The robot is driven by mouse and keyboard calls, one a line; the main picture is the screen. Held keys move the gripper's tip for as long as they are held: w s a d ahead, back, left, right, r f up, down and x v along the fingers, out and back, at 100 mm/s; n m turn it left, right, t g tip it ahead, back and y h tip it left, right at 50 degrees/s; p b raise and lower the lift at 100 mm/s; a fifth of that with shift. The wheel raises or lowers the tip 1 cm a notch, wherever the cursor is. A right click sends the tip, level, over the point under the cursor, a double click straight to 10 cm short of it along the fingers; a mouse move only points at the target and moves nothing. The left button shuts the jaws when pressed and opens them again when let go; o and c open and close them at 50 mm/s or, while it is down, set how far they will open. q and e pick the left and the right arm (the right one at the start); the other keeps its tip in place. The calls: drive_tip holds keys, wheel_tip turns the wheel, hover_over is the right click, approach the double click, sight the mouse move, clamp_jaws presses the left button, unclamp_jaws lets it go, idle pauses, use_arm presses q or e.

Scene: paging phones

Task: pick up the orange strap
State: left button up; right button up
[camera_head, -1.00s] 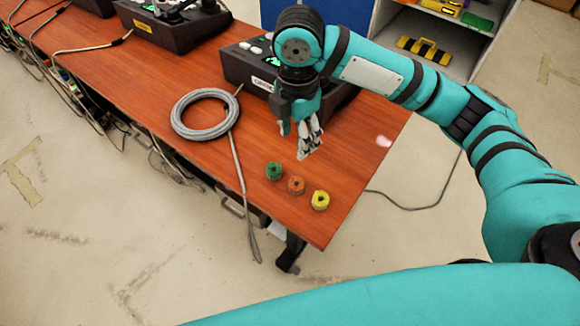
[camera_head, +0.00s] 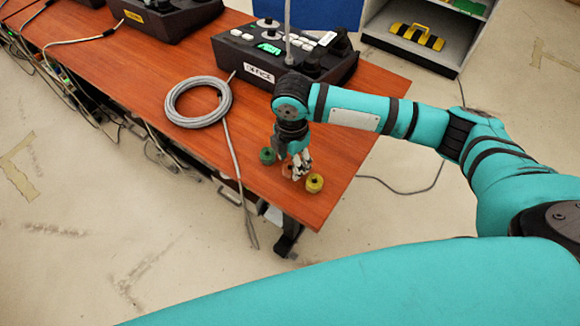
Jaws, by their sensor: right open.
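The orange strap (camera_head: 287,170) is a small roll on the table near its front corner, mostly hidden behind my right gripper. My right gripper (camera_head: 296,172) points down over it with its fingers open. I cannot tell whether the fingers touch the strap. A green strap roll (camera_head: 267,155) sits just left of the gripper and a yellow one (camera_head: 314,183) just right of it. My left gripper is not in view.
A coiled grey cable (camera_head: 199,119) lies on the wooden table (camera_head: 170,80), its end hanging over the front edge. A black paging phone marked OFFICE (camera_head: 258,72) stands behind the gripper. A grey shelf with a yellow-black item (camera_head: 417,37) stands at the back right.

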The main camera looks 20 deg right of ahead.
drive_tip(key=shift+s+f, duration=0.1)
drive_tip(key=shift+f, duration=0.6)
drive_tip(key=c, duration=0.6)
drive_tip(key=shift+r, duration=0.1)
